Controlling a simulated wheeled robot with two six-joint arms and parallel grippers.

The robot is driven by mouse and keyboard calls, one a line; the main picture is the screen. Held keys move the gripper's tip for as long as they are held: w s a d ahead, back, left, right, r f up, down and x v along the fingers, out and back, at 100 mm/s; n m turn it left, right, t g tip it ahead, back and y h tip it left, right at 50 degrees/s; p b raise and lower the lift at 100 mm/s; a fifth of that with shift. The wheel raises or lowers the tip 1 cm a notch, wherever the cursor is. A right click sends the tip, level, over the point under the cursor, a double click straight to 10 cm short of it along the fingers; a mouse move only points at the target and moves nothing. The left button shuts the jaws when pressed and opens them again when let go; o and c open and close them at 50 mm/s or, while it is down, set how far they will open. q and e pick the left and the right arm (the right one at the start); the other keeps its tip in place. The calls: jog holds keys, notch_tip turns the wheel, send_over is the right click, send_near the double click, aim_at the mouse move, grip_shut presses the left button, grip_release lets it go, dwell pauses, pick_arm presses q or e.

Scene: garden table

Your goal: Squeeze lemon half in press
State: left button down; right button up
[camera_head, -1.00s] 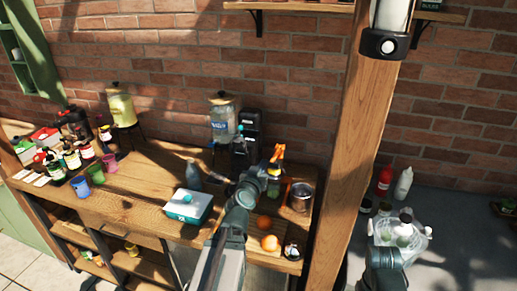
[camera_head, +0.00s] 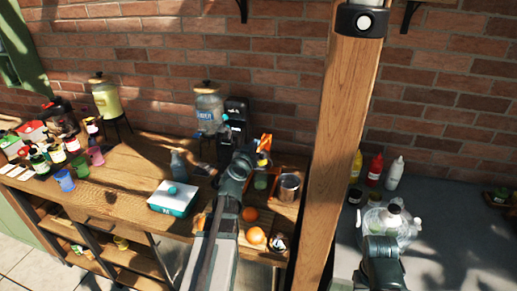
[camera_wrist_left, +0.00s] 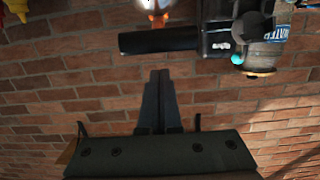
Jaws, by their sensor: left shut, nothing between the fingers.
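My left gripper (camera_head: 243,158) reaches over the wooden table in front of a black upright device (camera_head: 236,118), which may be the press. In the left wrist view my gripper (camera_wrist_left: 160,75) is shut with its fingers together and nothing between them. The black device (camera_wrist_left: 215,40) shows there upside down, with a dark bar sticking out, beyond the fingertips. No lemon half can be made out. My right arm shows at the lower right of the head view; its fingers cannot be made out.
Two oranges (camera_head: 256,235) and a metal can (camera_head: 289,187) are right of my left arm. A teal-and-white box (camera_head: 174,198) is left. A water dispenser (camera_head: 209,112) stands behind. A wooden post (camera_head: 340,150) separates the grey counter with a clear jug (camera_head: 390,222).

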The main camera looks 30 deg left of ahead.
pick_arm(q)
jog(key=shift+s+d+f+b, duration=0.1)
jog(key=shift+s+f+b, duration=0.6)
jog(key=shift+f, duration=0.3)
